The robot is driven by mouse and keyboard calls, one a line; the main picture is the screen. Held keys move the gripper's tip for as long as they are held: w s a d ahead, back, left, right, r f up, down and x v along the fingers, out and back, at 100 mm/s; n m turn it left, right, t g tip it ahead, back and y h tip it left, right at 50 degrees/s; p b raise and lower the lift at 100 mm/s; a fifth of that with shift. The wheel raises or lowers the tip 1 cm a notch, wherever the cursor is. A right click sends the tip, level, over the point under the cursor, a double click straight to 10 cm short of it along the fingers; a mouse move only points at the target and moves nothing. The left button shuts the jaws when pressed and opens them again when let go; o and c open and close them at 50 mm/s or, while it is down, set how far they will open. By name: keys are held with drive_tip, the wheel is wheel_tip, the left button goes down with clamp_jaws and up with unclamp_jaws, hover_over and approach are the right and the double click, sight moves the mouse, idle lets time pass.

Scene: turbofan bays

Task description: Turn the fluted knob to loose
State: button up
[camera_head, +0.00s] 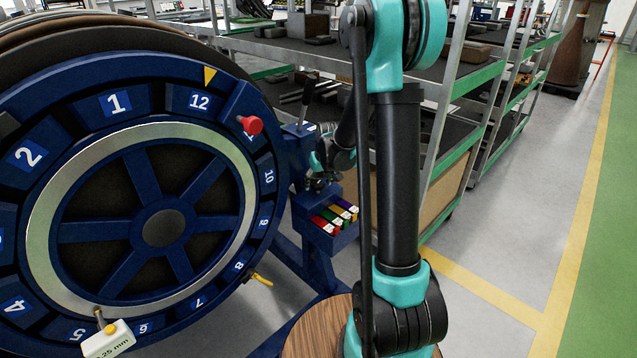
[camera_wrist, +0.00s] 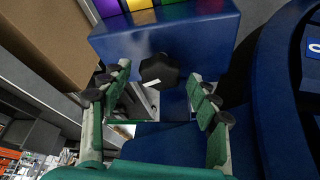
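The fluted knob (camera_wrist: 158,70) is black with a short white mark near its lower edge. It sits on the front of a blue housing (camera_wrist: 115,47), just beyond my fingertips in the wrist view. My gripper (camera_wrist: 160,82) is open, with one green finger to the left and one to the right of the knob. A gap shows on both sides, and I cannot tell whether either fingertip touches it. In the head view my gripper (camera_head: 322,170) is by the blue post, right of the big wheel; the knob cannot be made out there.
A tray of coloured blocks (camera_head: 336,217) sits just below my gripper in the head view. The large numbered blue wheel (camera_head: 160,228) stands close at left, with a red knob (camera_head: 250,125) on its rim. Shelving (camera_head: 470,75) stands behind. The floor at right is clear.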

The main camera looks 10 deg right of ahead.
drive_tip(key=c, duration=1.1)
drive_tip(key=shift+n+y, duration=0.3)
drive_tip(key=shift+n, duration=0.5)
drive_tip(key=o, duration=1.2)
drive_tip(key=shift+c, duration=0.2)
drive_tip(key=v, duration=1.2)
